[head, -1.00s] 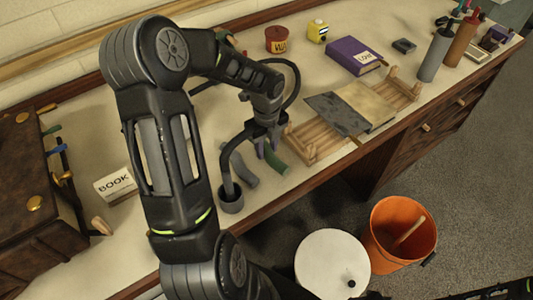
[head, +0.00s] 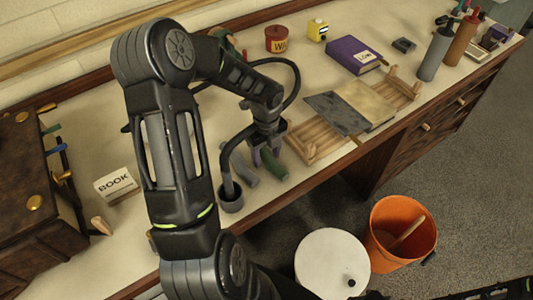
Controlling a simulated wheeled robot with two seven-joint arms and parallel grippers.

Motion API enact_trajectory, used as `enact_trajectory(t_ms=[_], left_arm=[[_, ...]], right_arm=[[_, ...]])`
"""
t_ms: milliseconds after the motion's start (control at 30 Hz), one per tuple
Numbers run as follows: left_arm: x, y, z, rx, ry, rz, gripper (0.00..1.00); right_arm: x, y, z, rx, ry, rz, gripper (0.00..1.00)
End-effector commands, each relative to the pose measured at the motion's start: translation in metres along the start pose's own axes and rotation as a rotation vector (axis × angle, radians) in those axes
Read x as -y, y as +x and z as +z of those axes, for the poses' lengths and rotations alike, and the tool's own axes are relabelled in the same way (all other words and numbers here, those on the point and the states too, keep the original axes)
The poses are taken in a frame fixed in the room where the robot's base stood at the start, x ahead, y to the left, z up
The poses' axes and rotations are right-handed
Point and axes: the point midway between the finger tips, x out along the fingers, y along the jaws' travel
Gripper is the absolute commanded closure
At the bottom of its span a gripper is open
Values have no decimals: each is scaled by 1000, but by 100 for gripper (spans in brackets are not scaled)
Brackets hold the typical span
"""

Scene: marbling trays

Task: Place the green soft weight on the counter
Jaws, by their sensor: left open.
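The green soft weight (head: 273,165) is a short, dark green, curved piece at the front part of the counter (head: 305,189). Its lower end shows clear of my left gripper (head: 268,153), which points down over its upper end. The jaws are open, with the weight's upper end between or just below the fingers; contact is hard to tell. The weight appears to lie on the counter top. My right gripper does not show.
A grey curved piece (head: 243,167) and a dark cup (head: 230,200) are left of the weight. A wooden rack (head: 310,140) with boards stands close on the right. An orange bucket (head: 400,236) and white-lidded bin (head: 331,265) stand below the counter's front edge.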

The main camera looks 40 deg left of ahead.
Motion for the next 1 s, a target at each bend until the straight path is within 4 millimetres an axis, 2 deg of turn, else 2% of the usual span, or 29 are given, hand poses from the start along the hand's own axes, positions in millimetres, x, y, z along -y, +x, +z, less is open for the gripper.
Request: enact_trajectory(t_ms=[167,367,800,1000], left_arm=[[0,-2,0,0,0,0,46],[1,-17,1,3,0,-2,46],[1,-102,1,4,0,-3,46],[0,-121,0,1,-1,0,46]], right_arm=[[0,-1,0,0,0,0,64],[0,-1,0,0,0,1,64],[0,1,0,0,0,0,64],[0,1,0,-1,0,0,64]])
